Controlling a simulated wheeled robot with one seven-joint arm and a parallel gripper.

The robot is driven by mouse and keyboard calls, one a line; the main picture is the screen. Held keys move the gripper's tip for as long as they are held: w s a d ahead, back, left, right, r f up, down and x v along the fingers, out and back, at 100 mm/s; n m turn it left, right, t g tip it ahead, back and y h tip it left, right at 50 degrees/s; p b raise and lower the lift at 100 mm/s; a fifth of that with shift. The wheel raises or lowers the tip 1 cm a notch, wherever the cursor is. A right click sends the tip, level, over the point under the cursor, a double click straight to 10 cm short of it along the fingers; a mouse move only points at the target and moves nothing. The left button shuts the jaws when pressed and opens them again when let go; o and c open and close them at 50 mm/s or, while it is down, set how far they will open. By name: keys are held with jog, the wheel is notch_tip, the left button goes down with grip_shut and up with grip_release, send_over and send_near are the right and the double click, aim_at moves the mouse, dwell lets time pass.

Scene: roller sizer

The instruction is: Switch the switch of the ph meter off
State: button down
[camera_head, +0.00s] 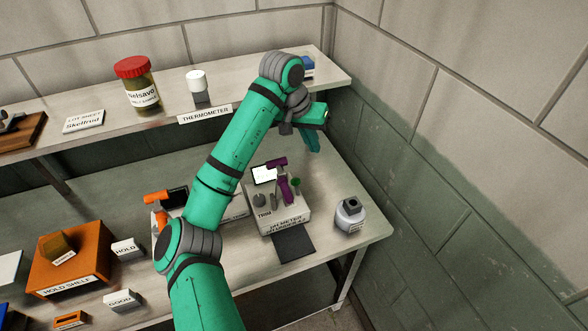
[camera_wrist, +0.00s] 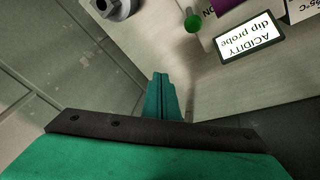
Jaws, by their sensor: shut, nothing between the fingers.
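The pH meter (camera_head: 291,219) is a pale box on the lower bench, with a lit screen (camera_head: 264,175), dark knobs and a purple part (camera_head: 284,188) on top. A small green round knob (camera_head: 296,182) sits at its right side; it also shows in the wrist view (camera_wrist: 193,24) beside partly cut-off lettering that looks like an upside-down "ON". I cannot tell the switch's position for certain.
The upper shelf (camera_head: 238,108) holds a red-lidded jar (camera_head: 139,85). An orange holder (camera_head: 72,262) stands left. A wall closes the right side.

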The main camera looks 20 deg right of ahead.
aim_at(297, 188)
jog(key=shift+y, duration=0.7)
jog(key=a, duration=0.1)
jog(key=w+a+r, duration=0.1)
jog(key=a, duration=0.2)
jog(key=shift+w+a+r, duration=0.15)
jog(key=shift+r, duration=0.1)
jog(key=shift+f, duration=0.1)
notch_tip(297, 188, down, 9)
jog(key=s, duration=0.2)
jog(key=shift+a, duration=0.15)
jog(key=shift+s, duration=0.1)
